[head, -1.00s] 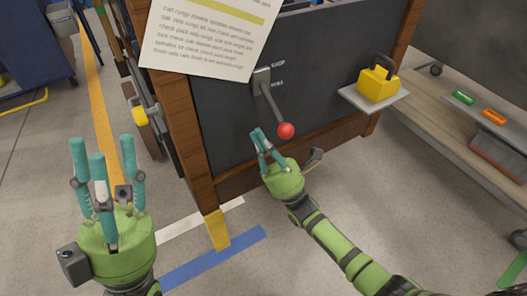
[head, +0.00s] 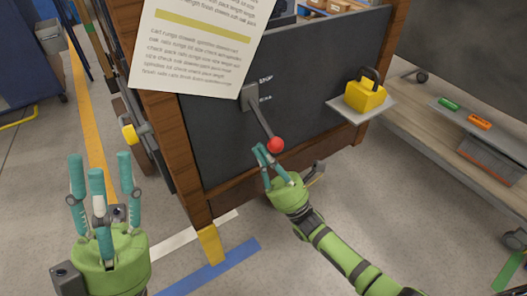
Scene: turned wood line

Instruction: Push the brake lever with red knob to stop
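The brake lever (head: 261,121) is a grey bar on a dark panel, slanting down to the right from its mount to a red knob (head: 276,145). Small white lettering sits right of the mount, too small to read surely. My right gripper (head: 262,154) is just below and left of the knob, fingertips close to it; I cannot tell whether they touch. Its fingers look close together, but whether they are shut is unclear. My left gripper (head: 100,172) is at the lower left, fingers spread and empty, far from the lever.
A paper sheet (head: 190,60) hangs over the panel's upper left. A yellow weight-like block (head: 365,97) stands on a small shelf (head: 362,113) right of the lever. A wooden bench (head: 450,130) with green and orange items is further right. Open floor lies in front.

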